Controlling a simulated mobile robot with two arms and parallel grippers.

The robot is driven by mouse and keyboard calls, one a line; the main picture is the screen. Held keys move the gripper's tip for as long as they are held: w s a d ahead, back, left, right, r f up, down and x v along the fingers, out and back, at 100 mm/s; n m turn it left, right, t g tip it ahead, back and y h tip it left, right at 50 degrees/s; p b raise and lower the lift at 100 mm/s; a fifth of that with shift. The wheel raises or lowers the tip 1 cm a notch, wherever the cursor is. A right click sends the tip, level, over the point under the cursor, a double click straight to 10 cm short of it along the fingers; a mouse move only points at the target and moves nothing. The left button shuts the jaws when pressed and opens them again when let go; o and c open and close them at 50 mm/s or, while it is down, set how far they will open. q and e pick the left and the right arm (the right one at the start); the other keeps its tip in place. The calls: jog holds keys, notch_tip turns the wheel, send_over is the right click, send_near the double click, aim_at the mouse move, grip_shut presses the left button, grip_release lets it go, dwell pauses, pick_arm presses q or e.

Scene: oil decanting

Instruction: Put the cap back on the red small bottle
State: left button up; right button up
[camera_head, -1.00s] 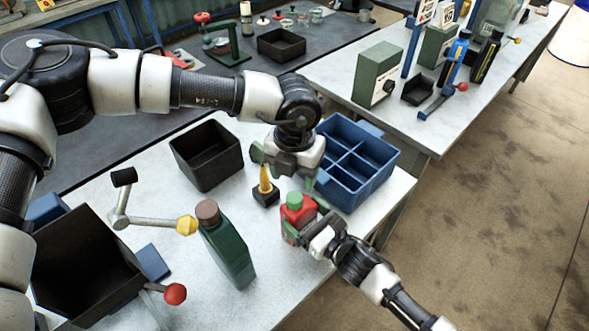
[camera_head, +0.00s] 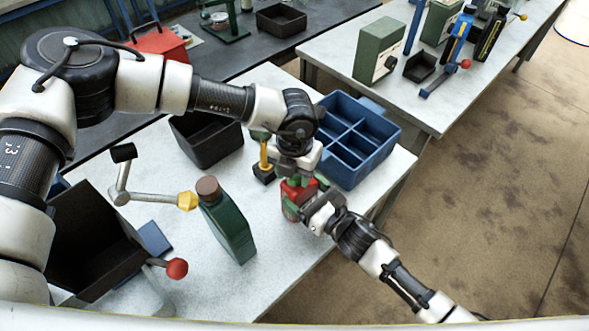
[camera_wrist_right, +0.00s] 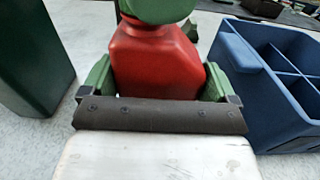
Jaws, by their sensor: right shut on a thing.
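The red small bottle (camera_head: 290,205) stands upright near the table's right edge, and it fills the middle of the right wrist view (camera_wrist_right: 155,65). My right gripper (camera_head: 312,205) is shut around its body, with a green finger on each side in the right wrist view. A green cap (camera_wrist_right: 160,8) shows at the bottle's top, cut off by the upper edge; I cannot tell how it is seated. My left gripper (camera_head: 299,178) is directly above the bottle's top and hides most of the cap in the head view. Whether its fingers grip the cap cannot be told.
A blue divided crate (camera_head: 388,160) stands close behind on the right.

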pick_arm(q)
jog(key=c, duration=0.6)
jog(key=o, duration=1.1)
jog(key=shift+c, duration=0.2)
jog(key=shift+r, duration=0.1)
notch_tip(320, 180, up, 12)
pick_arm(e)
jog(key=o, duration=1.4)
jog(key=shift+o, duration=0.2)
